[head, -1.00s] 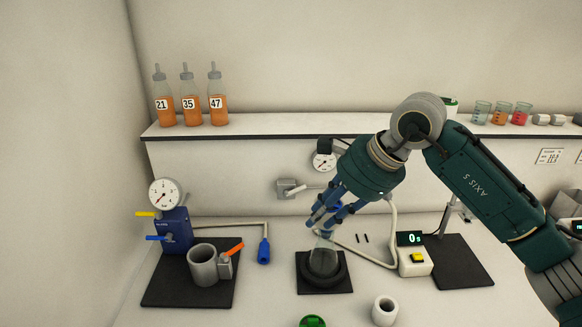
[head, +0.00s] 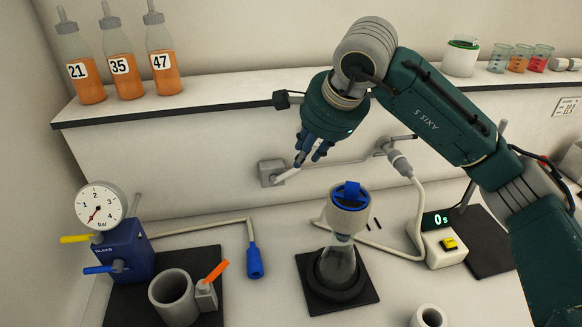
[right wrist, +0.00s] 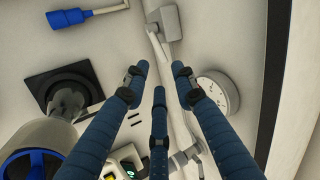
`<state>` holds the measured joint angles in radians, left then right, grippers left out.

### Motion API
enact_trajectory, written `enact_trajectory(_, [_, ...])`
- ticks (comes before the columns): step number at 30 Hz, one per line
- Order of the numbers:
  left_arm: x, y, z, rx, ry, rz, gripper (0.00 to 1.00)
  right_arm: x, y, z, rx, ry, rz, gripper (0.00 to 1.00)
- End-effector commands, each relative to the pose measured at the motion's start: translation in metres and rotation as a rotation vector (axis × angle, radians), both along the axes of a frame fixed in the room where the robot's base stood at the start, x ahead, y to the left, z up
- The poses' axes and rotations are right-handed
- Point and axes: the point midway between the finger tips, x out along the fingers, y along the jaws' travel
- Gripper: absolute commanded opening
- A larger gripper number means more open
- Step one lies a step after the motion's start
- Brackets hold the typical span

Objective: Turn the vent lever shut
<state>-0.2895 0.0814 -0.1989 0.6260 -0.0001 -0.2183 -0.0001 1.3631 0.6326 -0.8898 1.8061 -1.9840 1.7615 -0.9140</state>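A white lever (head: 286,176) sticks out from a grey box (head: 269,173) on the wall panel. Other levers are yellow (head: 76,239), blue (head: 101,269) and orange (head: 215,272) at the left; no label shows which is the vent lever. My right gripper (head: 308,155) is just above and right of the white lever. In the right wrist view its three fingers (right wrist: 158,82) are spread apart and hold nothing. The white lever (right wrist: 155,45) lies beyond the fingertips there; contact is unclear. My left gripper is not in view.
A flask (head: 338,265) with a pale cylinder and blue top (head: 348,205) stands below my right gripper. A blue gauge unit (head: 124,250) and grey cup (head: 172,300) are at left. A hose (head: 407,205) and timer (head: 440,245) are at right. Bottles (head: 124,70) line the shelf.

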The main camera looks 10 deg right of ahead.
Motion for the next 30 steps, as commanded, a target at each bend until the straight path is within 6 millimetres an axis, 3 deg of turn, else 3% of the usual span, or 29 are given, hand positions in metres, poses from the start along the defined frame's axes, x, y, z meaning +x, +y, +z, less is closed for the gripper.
enact_trajectory(3, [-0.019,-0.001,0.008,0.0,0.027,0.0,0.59,0.01,0.004,-0.019,0.0,0.007,0.0,0.26])
enact_trajectory(8, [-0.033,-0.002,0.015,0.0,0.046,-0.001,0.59,0.024,0.009,-0.046,0.001,0.007,0.001,0.26])
enact_trajectory(16, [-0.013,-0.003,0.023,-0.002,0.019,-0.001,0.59,0.039,0.013,-0.075,0.0,0.003,0.0,0.26])
enact_trajectory(20, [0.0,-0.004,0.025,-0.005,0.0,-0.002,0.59,0.042,0.014,-0.079,0.0,0.001,0.001,0.26])
enact_trajectory(26, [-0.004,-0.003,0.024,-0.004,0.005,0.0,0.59,0.042,0.014,-0.079,0.0,0.001,0.001,0.26])
enact_trajectory(30, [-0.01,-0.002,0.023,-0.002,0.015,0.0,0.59,0.042,0.014,-0.079,0.0,0.001,0.001,0.02])
